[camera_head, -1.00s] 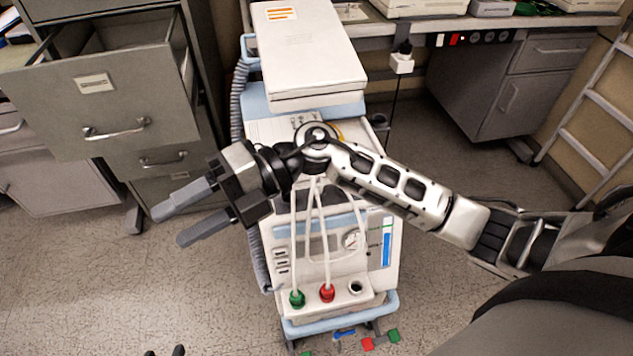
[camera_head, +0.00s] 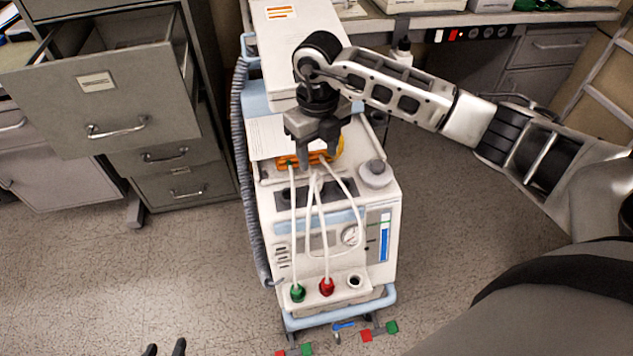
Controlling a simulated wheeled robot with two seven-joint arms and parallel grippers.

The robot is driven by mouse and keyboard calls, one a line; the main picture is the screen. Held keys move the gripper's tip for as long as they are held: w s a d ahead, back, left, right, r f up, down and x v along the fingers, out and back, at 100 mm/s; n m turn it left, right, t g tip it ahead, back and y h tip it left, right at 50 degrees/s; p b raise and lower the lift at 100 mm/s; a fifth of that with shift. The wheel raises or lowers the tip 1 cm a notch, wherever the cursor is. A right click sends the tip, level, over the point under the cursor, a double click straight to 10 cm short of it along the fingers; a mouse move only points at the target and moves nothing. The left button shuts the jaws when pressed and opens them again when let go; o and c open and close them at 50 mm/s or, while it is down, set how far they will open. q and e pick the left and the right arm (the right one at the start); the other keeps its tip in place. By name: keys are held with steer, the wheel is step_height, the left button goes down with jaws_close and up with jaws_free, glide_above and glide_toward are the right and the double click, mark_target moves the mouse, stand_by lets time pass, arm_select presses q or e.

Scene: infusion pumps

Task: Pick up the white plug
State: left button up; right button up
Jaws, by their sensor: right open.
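I cannot clearly make out a separate white plug. Several white tubes (camera_head: 325,232) run on the front of the pump cart (camera_head: 385,215), and one loops up to a pale end just below my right gripper (camera_head: 317,158). That gripper points down over the top of the cart, its fingers apart, with no object visible between them. A green plug (camera_head: 298,293) and a red plug (camera_head: 327,287) sit in the front ledge beside an empty dark socket (camera_head: 355,282). Only two dark fingertips of my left gripper (camera_head: 165,350) show at the bottom edge, apart.
An orange connector block (camera_head: 290,160) and a grey round knob (camera_head: 376,173) are on the cart top. A corrugated hose (camera_head: 240,170) runs down its left side. An open cabinet drawer (camera_head: 95,100) juts out at left. Floor is clear on the left.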

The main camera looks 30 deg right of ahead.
mark_target(317, 174)
step_height(317, 174, down, 8)
steer(key=shift+a+r+p, duration=0.1)
steer(key=shift+r+p, duration=0.05)
steer(key=shift+p, duration=0.3)
jaws_close()
steer(key=shift+w+r, duration=0.1)
